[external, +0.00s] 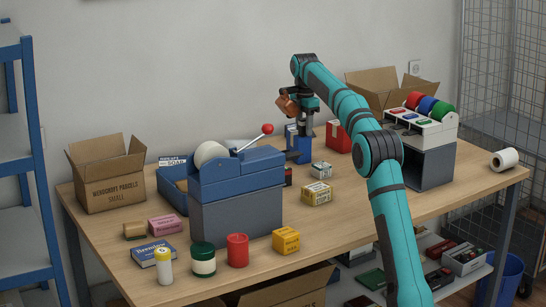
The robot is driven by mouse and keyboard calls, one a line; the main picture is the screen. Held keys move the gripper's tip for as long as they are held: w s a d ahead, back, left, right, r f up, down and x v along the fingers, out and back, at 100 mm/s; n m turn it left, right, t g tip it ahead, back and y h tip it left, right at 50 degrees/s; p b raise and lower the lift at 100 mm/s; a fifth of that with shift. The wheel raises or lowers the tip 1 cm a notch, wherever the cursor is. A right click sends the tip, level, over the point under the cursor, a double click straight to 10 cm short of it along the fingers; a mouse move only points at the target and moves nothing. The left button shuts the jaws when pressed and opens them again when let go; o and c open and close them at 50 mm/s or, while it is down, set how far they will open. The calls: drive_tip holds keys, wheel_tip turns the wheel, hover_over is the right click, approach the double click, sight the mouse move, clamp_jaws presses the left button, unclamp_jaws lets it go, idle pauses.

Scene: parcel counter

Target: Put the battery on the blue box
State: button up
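My gripper (290,106) is at the end of the teal arm, above the back middle of the table. A copper-brown piece shows at its end; I cannot tell whether it is held or part of the gripper, nor whether the fingers are open. Close below it stands a small upright blue box (291,139), partly hidden by dark parts. I cannot tell whether they touch. No thing is clearly recognisable as the battery. A small dark item with red (288,177) lies in front of the blue box, partly hidden by the blue-grey machine (237,190).
Cans and cartons line the front left, by an open cardboard box (108,180). A red-knobbed lever (267,129) sticks up nearby.

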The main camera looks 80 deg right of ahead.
sight(304, 119)
wheel_tip(304, 119, up, 8)
drive_tip(key=shift+f, duration=0.2)
drive_tip(key=shift+r, duration=0.1)
idle(0.3)
